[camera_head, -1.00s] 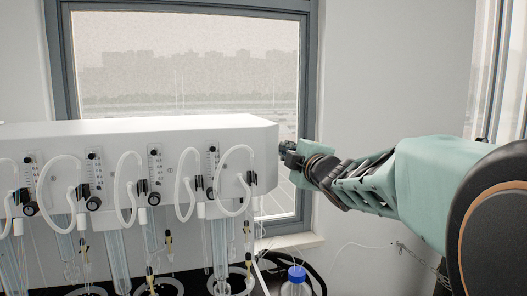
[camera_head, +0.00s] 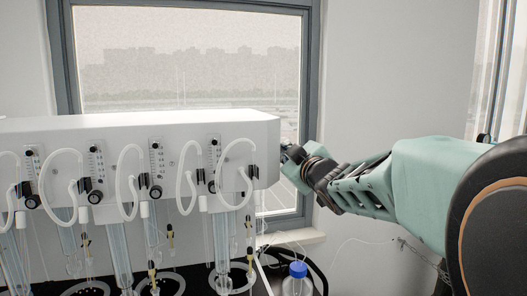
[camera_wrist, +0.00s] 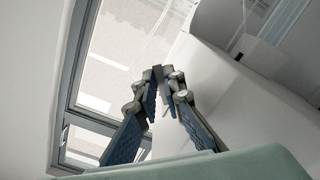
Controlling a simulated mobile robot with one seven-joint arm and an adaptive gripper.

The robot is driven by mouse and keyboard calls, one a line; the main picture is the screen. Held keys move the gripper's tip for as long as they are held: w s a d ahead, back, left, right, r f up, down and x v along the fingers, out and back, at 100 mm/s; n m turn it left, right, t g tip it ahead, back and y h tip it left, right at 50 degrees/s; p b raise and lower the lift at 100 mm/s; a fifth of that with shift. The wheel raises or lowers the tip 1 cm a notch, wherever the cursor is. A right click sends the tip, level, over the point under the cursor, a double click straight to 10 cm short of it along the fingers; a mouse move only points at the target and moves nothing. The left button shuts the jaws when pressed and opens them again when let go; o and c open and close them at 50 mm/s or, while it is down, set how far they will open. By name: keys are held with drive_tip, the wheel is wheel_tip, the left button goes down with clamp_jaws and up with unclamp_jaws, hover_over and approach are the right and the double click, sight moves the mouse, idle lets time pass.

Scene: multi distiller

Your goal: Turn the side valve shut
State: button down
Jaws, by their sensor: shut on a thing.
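The white distiller housing (camera_head: 215,128) stands at the left and middle of the head view. My gripper (camera_head: 286,154) is at the right end face of this housing, its tips against or very near the face. In the wrist view my gripper's (camera_wrist: 162,82) two fingers come close together beside the white housing (camera_wrist: 228,92). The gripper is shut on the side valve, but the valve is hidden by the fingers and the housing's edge. Its turn position cannot be told.
Several flow meters with black knobs, white hoses and glass tubes line the housing's front. A blue-capped bottle (camera_head: 298,270) stands below my gripper. The window (camera_head: 190,60) is behind. Open space lies between my arm and the right wall.

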drive_tip(key=shift+m, duration=0.3)
drive_tip(key=c, duration=2)
unclamp_jaws()
drive_tip(key=shift+c, duration=0.2)
